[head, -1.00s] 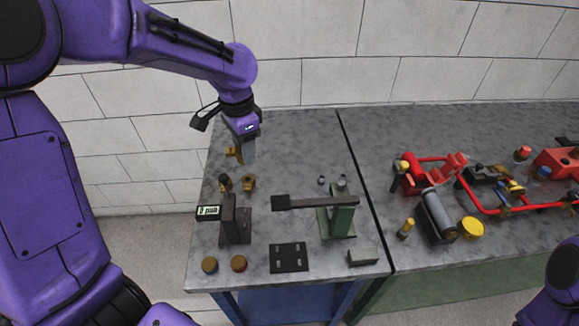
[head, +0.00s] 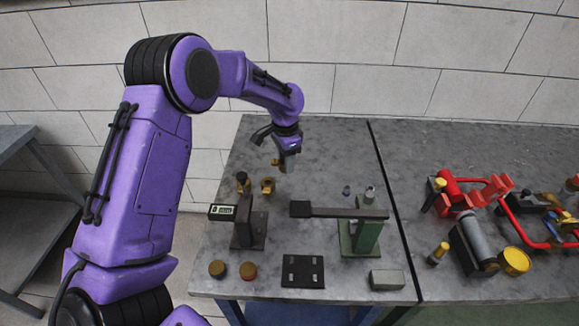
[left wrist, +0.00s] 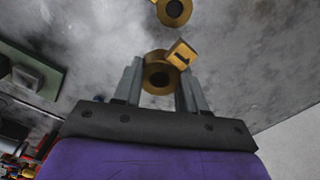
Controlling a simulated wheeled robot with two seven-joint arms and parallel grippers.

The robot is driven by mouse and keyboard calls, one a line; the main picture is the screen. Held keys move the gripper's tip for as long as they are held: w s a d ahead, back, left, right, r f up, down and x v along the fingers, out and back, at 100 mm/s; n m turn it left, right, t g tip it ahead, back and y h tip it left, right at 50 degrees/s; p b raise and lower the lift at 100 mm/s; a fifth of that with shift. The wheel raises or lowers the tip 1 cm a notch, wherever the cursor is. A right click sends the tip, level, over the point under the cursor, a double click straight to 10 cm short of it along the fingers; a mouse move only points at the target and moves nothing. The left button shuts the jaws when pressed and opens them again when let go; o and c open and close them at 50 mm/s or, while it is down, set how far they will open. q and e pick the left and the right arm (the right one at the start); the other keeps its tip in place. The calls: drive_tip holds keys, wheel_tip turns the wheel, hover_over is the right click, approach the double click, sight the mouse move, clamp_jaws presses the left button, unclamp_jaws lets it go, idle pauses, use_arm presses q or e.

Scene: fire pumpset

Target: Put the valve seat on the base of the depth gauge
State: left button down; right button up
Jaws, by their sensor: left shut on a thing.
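My left gripper (head: 285,165) is shut on a brass, ring-like part with a central hole, which I take as the valve seat (left wrist: 158,76). In the left wrist view it sits between the fingers, with a yellow tag marked "1" at its edge. In the head view the valve seat (head: 276,162) shows just left of the fingers, above the back of the table. The depth gauge (head: 243,212) seems to be the dark stand with a small display, nearer the front left. Its flat dark base (head: 256,236) looks bare. My right gripper is out of view.
Two brass parts (head: 267,186) (head: 243,182) stand behind the gauge. A green stand (head: 366,236) with a dark lever is to its right. Two round pieces (head: 218,269) (head: 249,272), a black plate (head: 303,272) and a grey block (head: 387,280) lie in front. Red pump parts (head: 467,197) fill the right table.

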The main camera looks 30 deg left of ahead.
sight(288, 178)
use_arm(q)
drive_tip(key=w+f, duration=0.1)
drive_tip(key=w+a+f, duration=0.1)
drive_tip(key=f, duration=0.1)
drive_tip(key=shift+w+f+p, duration=0.3)
drive_tip(key=shift+w, duration=0.1)
wheel_tip(288, 178, down, 3)
drive_tip(key=shift+p, duration=0.85)
drive_tip(key=shift+f, duration=0.1)
drive_tip(key=c, duration=0.6)
unclamp_jaws()
drive_tip(key=shift+f, duration=0.1)
drive_tip(key=shift+c, duration=0.2)
